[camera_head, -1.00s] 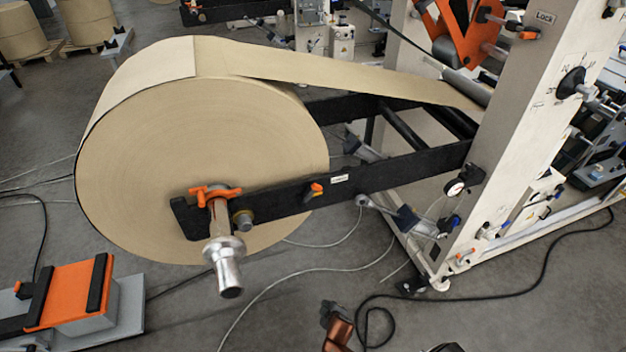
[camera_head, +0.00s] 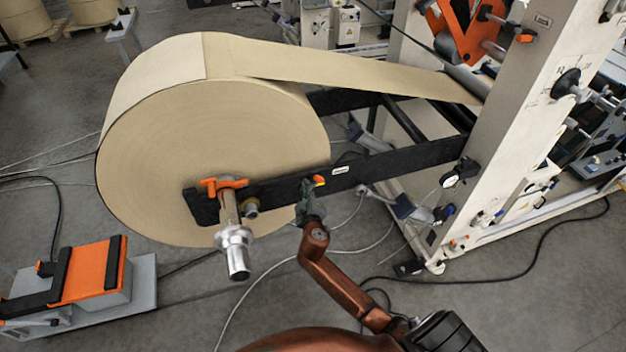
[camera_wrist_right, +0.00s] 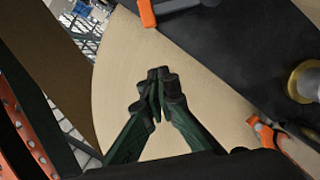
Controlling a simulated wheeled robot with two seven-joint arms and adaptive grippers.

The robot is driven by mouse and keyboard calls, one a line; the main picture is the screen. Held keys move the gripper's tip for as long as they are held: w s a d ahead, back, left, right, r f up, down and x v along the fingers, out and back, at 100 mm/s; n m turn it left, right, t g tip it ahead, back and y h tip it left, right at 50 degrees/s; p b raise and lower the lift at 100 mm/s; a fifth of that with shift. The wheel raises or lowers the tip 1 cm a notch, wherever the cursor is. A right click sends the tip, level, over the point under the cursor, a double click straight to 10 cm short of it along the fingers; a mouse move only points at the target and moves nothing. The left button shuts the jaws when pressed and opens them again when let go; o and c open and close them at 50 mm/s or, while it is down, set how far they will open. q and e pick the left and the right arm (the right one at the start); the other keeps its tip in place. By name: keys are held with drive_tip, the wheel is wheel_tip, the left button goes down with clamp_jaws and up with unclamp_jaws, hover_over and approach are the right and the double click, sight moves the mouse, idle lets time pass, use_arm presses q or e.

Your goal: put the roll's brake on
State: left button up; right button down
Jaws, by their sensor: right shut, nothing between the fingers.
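The large kraft paper roll (camera_head: 210,150) sits on a shaft held by a black arm (camera_head: 390,160). A small orange-tipped lever (camera_head: 319,180), likely the brake, is on that arm right of the shaft. My right gripper (camera_head: 306,192) is shut and empty, just below and left of this lever. In the right wrist view, the closed dark green fingers (camera_wrist_right: 159,76) are in front of the roll face, with what looks like the same orange lever (camera_wrist_right: 146,12) apart from them at the top edge. My left gripper is not in view.
An orange clamp (camera_head: 222,186) and a protruding metal shaft end (camera_head: 236,250) are left of my right gripper. The pale machine frame (camera_head: 490,150) stands at right. An orange-topped grey unit (camera_head: 92,272) is on the floor at lower left. Cables cross the floor.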

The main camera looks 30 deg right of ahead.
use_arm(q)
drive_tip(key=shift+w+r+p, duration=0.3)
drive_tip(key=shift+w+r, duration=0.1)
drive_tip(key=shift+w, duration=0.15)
use_arm(e)
drive_tip(key=w+d+f, duration=0.3)
drive_tip(key=d, duration=0.2)
drive_tip(key=shift+w+f, duration=0.15)
drive_tip(key=shift+w, duration=0.1)
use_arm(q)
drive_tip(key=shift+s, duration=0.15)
